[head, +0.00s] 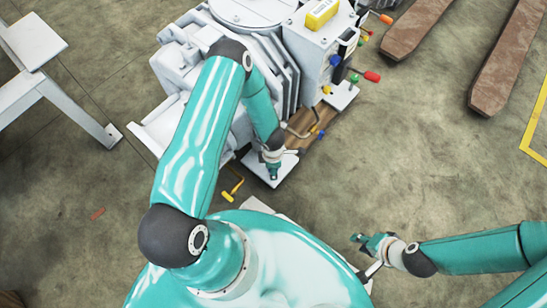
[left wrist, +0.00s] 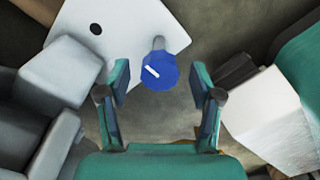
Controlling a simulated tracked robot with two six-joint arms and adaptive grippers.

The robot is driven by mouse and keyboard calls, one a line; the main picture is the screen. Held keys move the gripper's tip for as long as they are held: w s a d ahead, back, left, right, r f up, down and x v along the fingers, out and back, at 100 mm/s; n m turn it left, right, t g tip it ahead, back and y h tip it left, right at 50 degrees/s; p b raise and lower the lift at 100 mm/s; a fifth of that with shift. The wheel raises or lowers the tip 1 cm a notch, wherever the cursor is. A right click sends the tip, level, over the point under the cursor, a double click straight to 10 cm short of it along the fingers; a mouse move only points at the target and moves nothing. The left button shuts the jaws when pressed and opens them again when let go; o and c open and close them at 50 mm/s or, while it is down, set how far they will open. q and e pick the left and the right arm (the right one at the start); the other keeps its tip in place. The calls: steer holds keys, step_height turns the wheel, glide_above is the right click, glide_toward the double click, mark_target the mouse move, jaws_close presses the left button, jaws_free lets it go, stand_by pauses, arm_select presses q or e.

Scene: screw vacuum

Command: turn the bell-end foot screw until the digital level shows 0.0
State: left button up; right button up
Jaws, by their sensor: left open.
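A foot screw with a blue knob (left wrist: 158,72) bearing a white mark shows in the left wrist view, at a white foot plate (left wrist: 112,30). My left gripper (left wrist: 162,75) is open, with one finger on each side of the blue knob and a gap on both sides. In the head view my left gripper (head: 272,168) is over the white plate (head: 262,172) by the machine, and the knob is hidden. A yellow box (head: 322,13), which looks like the digital level, sits on top of the machine; its reading is too small to tell. My right gripper (head: 368,250) is apart from the machine.
The pale vacuum machine (head: 180,68) has coloured handles, including a red one (head: 372,76). A yellow T-handle (head: 233,188) is left of my left gripper. A white stand (head: 70,95) is at left, and brown bars (head: 508,58) lie upper right.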

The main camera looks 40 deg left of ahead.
arm_select(q)
steer(key=c, duration=1)
steer(key=shift+d, duration=0.1)
steer(key=shift+c, duration=0.7)
steer(key=shift+r+m, duration=0.1)
steer(key=shift+m, duration=0.2)
